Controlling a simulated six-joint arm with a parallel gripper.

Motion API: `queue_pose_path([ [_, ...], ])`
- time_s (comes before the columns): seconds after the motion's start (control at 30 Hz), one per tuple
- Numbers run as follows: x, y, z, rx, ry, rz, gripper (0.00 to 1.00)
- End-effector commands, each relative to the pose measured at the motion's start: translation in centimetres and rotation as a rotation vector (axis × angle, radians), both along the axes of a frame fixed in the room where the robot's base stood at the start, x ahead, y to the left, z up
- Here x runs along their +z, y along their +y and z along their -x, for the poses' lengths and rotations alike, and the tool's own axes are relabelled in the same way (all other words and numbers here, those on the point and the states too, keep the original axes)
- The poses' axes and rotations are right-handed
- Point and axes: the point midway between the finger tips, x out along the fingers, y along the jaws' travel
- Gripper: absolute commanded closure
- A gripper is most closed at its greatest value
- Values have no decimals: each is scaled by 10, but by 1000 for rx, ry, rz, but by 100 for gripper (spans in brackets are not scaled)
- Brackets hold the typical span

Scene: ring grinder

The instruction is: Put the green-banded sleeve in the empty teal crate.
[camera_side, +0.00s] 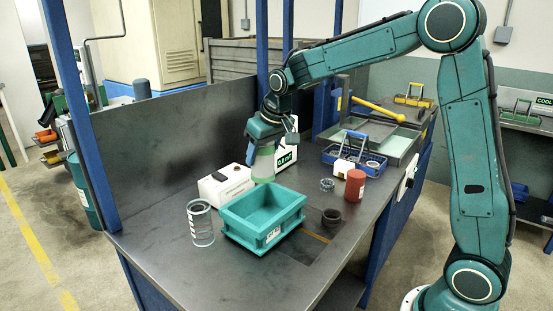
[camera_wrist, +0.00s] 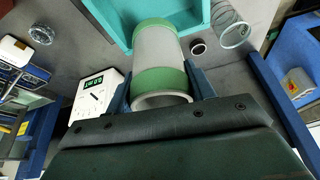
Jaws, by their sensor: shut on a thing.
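The green-banded sleeve (camera_wrist: 158,48) is a pale grey tube with a green band near each end. My gripper (camera_wrist: 160,88) is shut on it, one finger on each side near its closer end. In the side view the sleeve (camera_side: 264,164) hangs below my gripper (camera_side: 266,143), above the back part of the teal crate. The teal crate (camera_side: 255,237) stands on the bench, and the inside that shows is empty. In the wrist view the crate (camera_wrist: 112,18) is at the top, partly hidden behind the sleeve.
A white box (camera_side: 225,185) and a wire-like cylinder (camera_side: 201,224) stand left of the crate. A dark ring (camera_side: 331,217), a red cylinder (camera_side: 355,186), a bearing (camera_side: 327,184) and a blue caddy (camera_side: 340,154) are to the right. A display unit (camera_side: 286,157) stands behind. The front bench is clear.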

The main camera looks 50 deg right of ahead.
Motion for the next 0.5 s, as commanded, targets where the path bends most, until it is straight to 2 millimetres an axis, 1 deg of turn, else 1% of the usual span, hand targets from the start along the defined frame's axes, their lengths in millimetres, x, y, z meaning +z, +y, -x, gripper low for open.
queue_pose_path([
  [0.03, -11, 0, 1, 0, 5, -1, 69],
  [0.3, -63, 0, 1, -1, 5, -1, 69],
  [0.4, -81, 0, 1, -1, 5, -1, 69],
  [0.5, -95, 0, 1, -1, 3, -1, 69],
])
